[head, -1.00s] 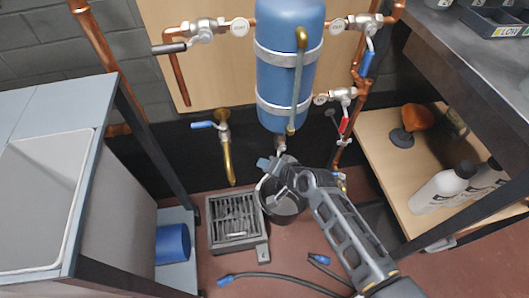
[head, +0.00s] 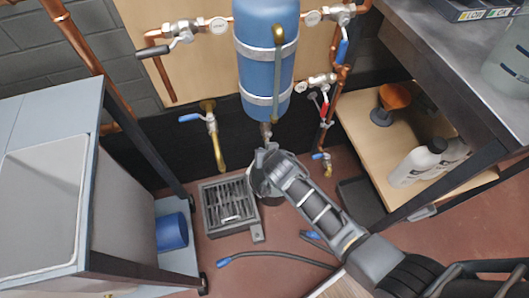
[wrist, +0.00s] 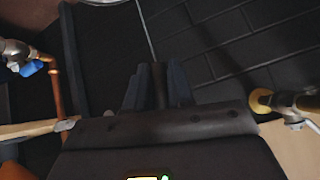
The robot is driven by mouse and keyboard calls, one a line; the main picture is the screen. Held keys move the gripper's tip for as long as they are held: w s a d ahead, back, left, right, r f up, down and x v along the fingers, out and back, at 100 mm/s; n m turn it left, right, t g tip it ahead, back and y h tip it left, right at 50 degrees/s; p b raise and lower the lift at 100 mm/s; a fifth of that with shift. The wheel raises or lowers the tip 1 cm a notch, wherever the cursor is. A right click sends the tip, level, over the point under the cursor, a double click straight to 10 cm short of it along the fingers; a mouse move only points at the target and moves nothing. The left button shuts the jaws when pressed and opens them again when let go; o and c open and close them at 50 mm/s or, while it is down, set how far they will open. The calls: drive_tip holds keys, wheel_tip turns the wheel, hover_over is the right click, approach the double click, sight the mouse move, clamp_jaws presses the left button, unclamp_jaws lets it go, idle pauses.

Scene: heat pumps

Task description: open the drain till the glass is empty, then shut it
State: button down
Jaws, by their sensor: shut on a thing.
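The blue tank (head: 266,50) hangs on the wall board, with the glass (head: 277,75), a slim upright tube, on its front; its liquid level is too small to read. The drain fitting (head: 266,131) is under the tank's bottom. My gripper (head: 266,154) is right below the fitting, over the dark bucket (head: 264,188) on the floor, and partly hides both. In the wrist view my gripper (wrist: 158,90) has its jaws together on a thin dark piece, seemingly the drain's handle. The handle's angle and any flow are hidden.
A floor grate (head: 229,205) is left of the bucket. A blue-handled brass tap (head: 213,130) is left of the tank, and a red-handled valve (head: 323,90) is right. A workbench (head: 450,70) and a shelf with white bottles (head: 418,163) stand right. Hoses (head: 275,253) lie on the floor.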

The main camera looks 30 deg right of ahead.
drive_tip(key=shift+s+d+f, duration=0.1)
drive_tip(key=shift+d, duration=0.05)
drive_tip(key=c, duration=1.1)
unclamp_jaws()
drive_tip(key=p+v, duration=0.2)
drive_tip(key=v, duration=0.5)
drive_tip(key=shift+s+a+r, duration=0.2)
drive_tip(key=shift+a+r, duration=0.05)
drive_tip(key=shift+r, duration=0.1)
